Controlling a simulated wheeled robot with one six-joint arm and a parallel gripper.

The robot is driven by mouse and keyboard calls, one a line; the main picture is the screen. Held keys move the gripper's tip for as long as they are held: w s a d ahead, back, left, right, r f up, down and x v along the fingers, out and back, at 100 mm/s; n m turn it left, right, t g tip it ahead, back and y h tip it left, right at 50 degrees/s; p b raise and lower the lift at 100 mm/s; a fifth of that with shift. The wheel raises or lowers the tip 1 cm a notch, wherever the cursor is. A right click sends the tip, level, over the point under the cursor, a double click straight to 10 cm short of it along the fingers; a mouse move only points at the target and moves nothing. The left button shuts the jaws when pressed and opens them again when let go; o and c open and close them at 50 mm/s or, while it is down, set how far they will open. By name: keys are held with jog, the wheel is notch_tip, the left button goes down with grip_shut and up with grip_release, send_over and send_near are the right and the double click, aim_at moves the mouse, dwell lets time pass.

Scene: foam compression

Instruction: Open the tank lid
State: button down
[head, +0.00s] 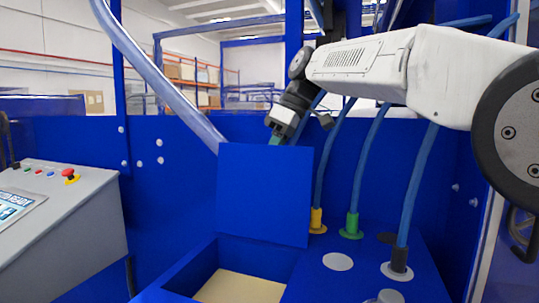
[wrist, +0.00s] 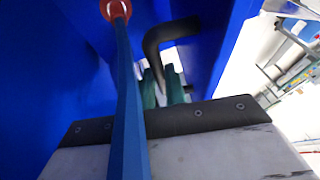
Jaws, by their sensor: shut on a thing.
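The tank lid (head: 265,195) is a flat blue panel. In the head view it stands raised, nearly upright, above the tank's opening. The tank (head: 187,272) is blue, with a pale cream surface inside. My gripper (head: 276,139) is at the lid's top edge, with its fingertips partly hidden behind that edge. In the wrist view, my gripper's green fingers (wrist: 161,82) are closed around a black curved handle (wrist: 160,38). The handle is hidden in the head view.
Several blue hoses rise behind and right of the lid, including one at a green fitting (head: 351,226). In the wrist view a blue hose (wrist: 126,110) with a red fitting (wrist: 115,9) passes close to my gripper. A grey control panel (head: 70,225) stands left.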

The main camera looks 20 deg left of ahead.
jog(key=shift+w+d+f, duration=0.15)
jog(key=shift+w+f, duration=0.25)
jog(key=shift+w, duration=0.3)
jog(key=c, duration=1.6)
grip_release()
jog(key=shift+o, duration=0.7)
jog(key=shift+w+d+f, duration=0.1)
jog(key=shift+w+f, duration=0.05)
jog(key=shift+w, duration=0.15)
jog(key=shift+s, duration=0.2)
jog(key=shift+s+a+r, duration=0.1)
jog(key=shift+a+r, duration=0.1)
jog(key=shift+a, duration=0.05)
jog(key=shift+r, duration=0.1)
